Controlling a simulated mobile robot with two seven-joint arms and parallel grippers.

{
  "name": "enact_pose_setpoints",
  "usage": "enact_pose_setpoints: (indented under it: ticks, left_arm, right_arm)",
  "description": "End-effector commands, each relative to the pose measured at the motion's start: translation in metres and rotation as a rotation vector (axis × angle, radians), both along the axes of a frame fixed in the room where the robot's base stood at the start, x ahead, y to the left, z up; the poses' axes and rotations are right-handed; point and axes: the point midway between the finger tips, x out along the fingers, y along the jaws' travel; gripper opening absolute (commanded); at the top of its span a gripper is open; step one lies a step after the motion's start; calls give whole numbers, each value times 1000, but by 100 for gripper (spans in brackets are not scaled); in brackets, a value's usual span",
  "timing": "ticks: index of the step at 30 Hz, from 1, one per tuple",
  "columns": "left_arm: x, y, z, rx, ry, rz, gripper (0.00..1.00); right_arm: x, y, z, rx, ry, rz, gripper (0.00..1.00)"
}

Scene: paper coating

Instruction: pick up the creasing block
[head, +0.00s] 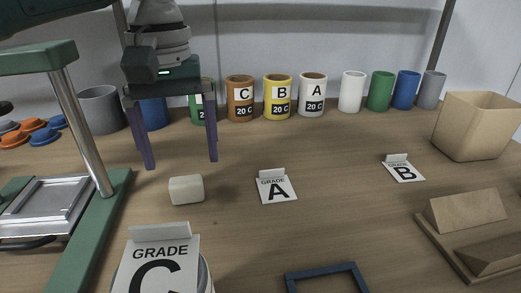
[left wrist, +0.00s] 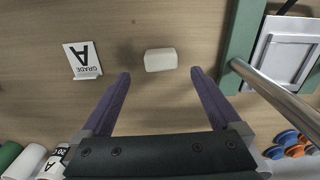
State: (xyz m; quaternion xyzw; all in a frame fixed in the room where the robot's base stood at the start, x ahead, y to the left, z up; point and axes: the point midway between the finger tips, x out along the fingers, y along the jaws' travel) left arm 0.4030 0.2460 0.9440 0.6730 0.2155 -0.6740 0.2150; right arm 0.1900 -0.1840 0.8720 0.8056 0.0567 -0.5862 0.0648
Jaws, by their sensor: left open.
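The creasing block is most likely the small off-white block (head: 186,189) with rounded edges. It lies on the wooden table right of the green frame, and it also shows in the left wrist view (left wrist: 161,59). My left gripper (head: 182,164) is open and empty, its two dark purple fingers pointing down, behind and above the block. In the left wrist view the block lies beyond and between the fingertips (left wrist: 160,73), apart from them. My right gripper is not in view.
A green press frame with a metal bar (head: 81,130) stands close on the left. Grade cards A (head: 276,188), B (head: 404,170) and C (head: 158,262) stand around. Several cups line the back, including an orange one (head: 240,98). A cardboard bin (head: 476,126) is at right.

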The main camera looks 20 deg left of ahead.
Motion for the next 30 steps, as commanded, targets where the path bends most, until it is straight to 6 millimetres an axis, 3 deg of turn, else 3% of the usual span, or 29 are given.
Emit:
enact_pose_setpoints:
  ticks: [12,20,30]
  left_arm:
    - [-4,-1,-54,1,-1,-2,98]
    - [-4,-1,-56,0,-2,-3,98]
    - [-4,-1,-55,0,-2,-3,60]
  right_arm:
    - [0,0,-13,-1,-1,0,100]
    - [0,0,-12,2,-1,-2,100]
    - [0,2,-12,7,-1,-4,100]
